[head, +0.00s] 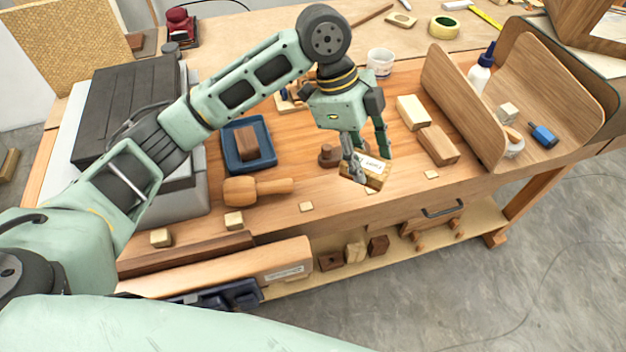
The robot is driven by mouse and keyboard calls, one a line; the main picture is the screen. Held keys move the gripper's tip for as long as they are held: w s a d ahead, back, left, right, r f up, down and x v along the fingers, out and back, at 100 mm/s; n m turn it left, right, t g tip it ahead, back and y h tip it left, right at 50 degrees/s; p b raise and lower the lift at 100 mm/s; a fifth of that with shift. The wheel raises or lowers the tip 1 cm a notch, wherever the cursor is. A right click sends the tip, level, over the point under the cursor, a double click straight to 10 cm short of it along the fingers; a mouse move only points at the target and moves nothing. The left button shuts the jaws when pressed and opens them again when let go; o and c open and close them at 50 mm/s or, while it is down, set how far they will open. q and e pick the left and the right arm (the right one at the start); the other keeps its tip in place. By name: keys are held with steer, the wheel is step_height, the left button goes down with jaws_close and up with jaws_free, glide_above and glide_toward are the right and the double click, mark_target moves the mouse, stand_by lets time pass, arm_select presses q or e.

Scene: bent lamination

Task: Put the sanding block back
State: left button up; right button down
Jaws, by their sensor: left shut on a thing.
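My left gripper (367,160) reaches down over the front middle of the bench. It is shut on a small wooden block with a white printed label on top, which I take to be the sanding block (375,181). One finger covers part of its left side. I cannot tell whether the block touches the bench top or hangs just above it. My right gripper is not in view.
A blue tray (229,157) holds a dark brown block. A wooden mallet (255,190) lies in front of it. Two blocks (437,146) lie right of the gripper, beside a curved wooden piece (462,108). A white cup (380,64) stands behind. Small wood squares dot the front edge.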

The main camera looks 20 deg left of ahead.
arm_select(q)
steer(key=a+f+p, duration=0.1)
steer(key=a+f, duration=0.1)
steer(key=a, duration=0.1)
steer(key=w+a+f, duration=0.1)
steer(key=a+f, duration=0.1)
steer(key=a, duration=0.2)
steer(key=w+a+f+p, duration=0.1)
steer(key=a+f, duration=0.1)
steer(key=a, duration=0.2)
steer(key=shift+w+a+f+p, duration=0.1)
steer(key=shift+w+f+p, duration=0.15)
steer(key=shift+f+p, duration=0.15)
step_height(320, 180, down, 4)
steer(key=shift+r+p, duration=0.1)
steer(key=shift+p, duration=0.45)
steer(key=shift+f, duration=0.2)
steer(key=o, duration=0.7)
steer(key=shift+f, duration=0.1)
steer(key=shift+o, duration=0.6)
